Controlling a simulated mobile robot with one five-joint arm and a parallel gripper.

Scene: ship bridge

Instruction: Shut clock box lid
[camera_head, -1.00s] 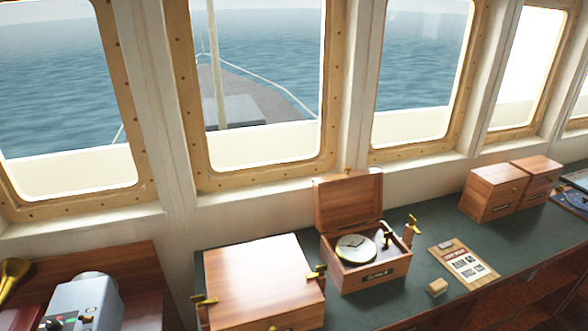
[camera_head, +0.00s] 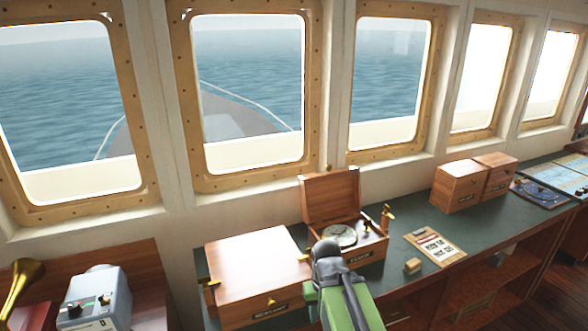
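The clock box (camera_head: 366,257) is a small wooden box on the green counter, with a round clock (camera_head: 339,235) inside. Its lid (camera_head: 331,197) stands open, upright at the back towards the windows. My arm, green and grey, rises from the bottom edge, and its dark grey end (camera_head: 327,257) overlaps the front left of the clock box in the picture. I cannot tell whether it touches the box. The gripper's fingers are not visible, so its opening is unclear.
A larger closed wooden box (camera_head: 255,267) stands just left of the clock box. A clipboard (camera_head: 435,246) and a small wooden block (camera_head: 412,266) lie to the right. Two closed boxes (camera_head: 459,187) stand farther right. A brass fitting (camera_head: 387,217) stands by the clock box's right side.

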